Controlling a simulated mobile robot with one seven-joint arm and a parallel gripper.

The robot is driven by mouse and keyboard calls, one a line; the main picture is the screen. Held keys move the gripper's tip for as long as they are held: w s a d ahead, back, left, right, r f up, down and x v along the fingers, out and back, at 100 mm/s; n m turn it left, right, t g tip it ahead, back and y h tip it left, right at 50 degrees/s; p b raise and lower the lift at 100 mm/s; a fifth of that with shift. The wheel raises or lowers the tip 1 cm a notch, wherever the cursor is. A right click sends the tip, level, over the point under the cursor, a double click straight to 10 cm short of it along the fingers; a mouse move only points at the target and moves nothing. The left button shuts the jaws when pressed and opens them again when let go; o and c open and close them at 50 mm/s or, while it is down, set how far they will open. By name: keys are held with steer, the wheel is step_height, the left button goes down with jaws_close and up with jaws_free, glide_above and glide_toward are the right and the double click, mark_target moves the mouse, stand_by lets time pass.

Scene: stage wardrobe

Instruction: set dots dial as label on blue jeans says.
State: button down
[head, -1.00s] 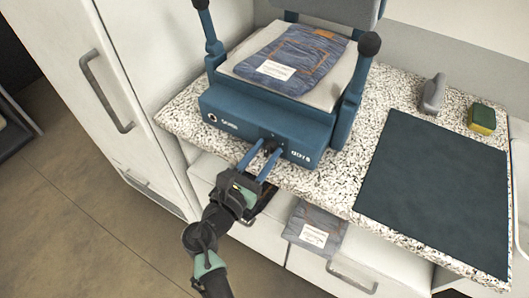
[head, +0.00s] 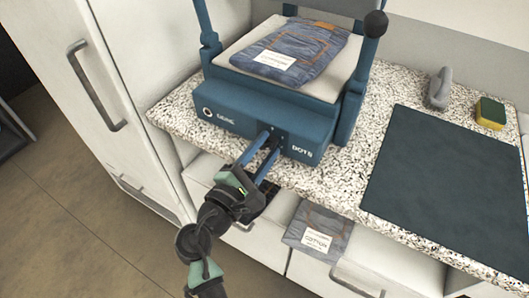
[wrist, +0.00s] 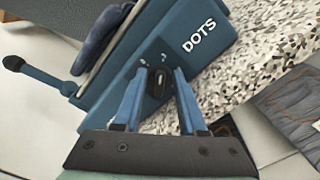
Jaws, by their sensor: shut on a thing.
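The blue press (head: 240,104) stands on the speckled counter, with "DOTS" printed on the right of its front face. The dark dots dial (wrist: 158,84) sits on that face beside the word, with small white marks around it. My gripper (wrist: 159,80) is shut on the dial, one blue finger on each side; it also shows in the head view (head: 270,140). Blue jeans (head: 292,50) lie folded on the press's pale pad with a white label (head: 276,60). The label's print is too small to read.
A dark mat (head: 440,180) covers the counter's right side. A grey tool (head: 440,88) and a yellow-green sponge (head: 490,112) stand behind it. A tall white cabinet with a handle (head: 97,86) is at left. Drawers lie under the counter edge.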

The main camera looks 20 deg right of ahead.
steer(key=shift+m, duration=0.6)
steer(key=shift+b, duration=0.35)
steer(key=shift+c, duration=2.3)
jaws_free()
steer(key=v, duration=1.3)
steer(key=shift+d, duration=0.1)
